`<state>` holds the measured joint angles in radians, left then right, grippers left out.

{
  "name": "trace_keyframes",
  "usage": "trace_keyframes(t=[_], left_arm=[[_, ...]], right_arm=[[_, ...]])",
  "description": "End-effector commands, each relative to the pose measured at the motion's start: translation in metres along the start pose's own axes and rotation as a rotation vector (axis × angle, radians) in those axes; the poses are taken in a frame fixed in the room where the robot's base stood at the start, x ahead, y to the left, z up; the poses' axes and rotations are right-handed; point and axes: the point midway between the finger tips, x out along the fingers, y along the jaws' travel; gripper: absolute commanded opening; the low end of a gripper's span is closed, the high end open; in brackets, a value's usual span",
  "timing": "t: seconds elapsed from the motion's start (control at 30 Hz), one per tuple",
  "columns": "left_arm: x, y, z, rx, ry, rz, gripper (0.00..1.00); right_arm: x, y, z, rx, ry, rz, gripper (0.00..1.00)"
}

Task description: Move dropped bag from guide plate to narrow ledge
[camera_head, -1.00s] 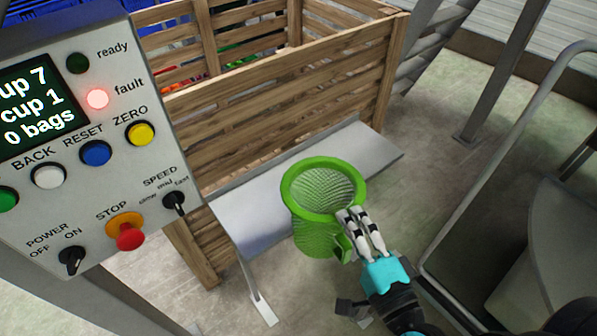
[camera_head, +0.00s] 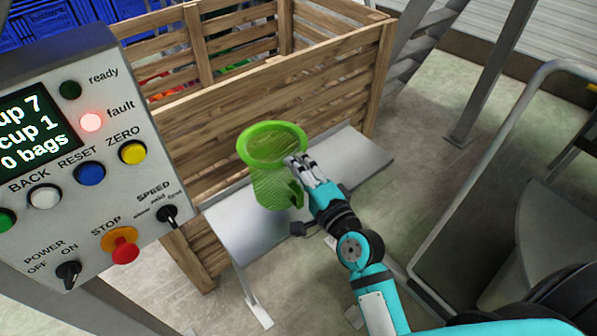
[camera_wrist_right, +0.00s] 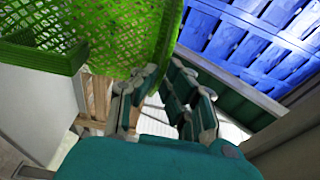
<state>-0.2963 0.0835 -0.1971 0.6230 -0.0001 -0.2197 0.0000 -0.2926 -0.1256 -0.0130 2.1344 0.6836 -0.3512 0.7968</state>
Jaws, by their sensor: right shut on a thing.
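The green mesh bag (camera_head: 271,178) has a thick round green rim and hangs roughly upright with its opening up. My right gripper (camera_head: 297,165) is shut on the bag's right side, just below the rim. The bag's mesh and a green block on its side also fill the upper left of the right wrist view (camera_wrist_right: 115,35), beside the gripper fingers (camera_wrist_right: 158,85). Behind and below the bag is a grey metal plate (camera_head: 345,162) along the wooden crate. I cannot tell whether this plate is the guide plate or the narrow ledge. My left gripper is not in view.
A slatted wooden crate (camera_head: 330,85) stands behind the plate, with colourful contents partly visible. A control panel (camera_head: 100,215) with a lit red fault lamp stands at left. A grey metal frame (camera_head: 480,170) stands at right. Concrete floor is open between plate and frame.

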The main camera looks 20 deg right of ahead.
Motion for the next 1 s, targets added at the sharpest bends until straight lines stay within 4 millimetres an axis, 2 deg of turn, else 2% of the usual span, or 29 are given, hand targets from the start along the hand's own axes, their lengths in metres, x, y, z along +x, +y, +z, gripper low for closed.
trace_keyframes(t=[0.03, 0.13, 0.37, 0.5, 0.6, 0.87, 1.0], left_arm=[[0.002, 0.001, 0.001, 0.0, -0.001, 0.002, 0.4], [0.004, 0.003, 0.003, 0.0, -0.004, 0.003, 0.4], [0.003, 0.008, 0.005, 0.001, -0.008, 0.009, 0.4], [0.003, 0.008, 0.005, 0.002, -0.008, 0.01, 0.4], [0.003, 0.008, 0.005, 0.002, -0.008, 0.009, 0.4], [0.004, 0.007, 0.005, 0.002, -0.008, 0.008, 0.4], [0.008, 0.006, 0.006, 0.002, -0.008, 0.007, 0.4]], right_arm=[[-0.001, 0.012, 0.0, -0.003, -0.002, 0.006, 0.0], [-0.001, 0.022, 0.0, -0.004, -0.002, 0.004, 0.0], [-0.002, 0.025, 0.0, -0.002, 0.0, 0.002, 0.0], [-0.002, 0.025, 0.0, -0.001, 0.0, 0.003, 0.2], [-0.002, 0.025, 0.0, -0.001, 0.0, 0.002, 0.29], [-0.003, 0.025, 0.0, -0.002, 0.0, 0.002, 0.29], [-0.017, 0.027, 0.0, -0.002, 0.0, 0.004, 0.29]])
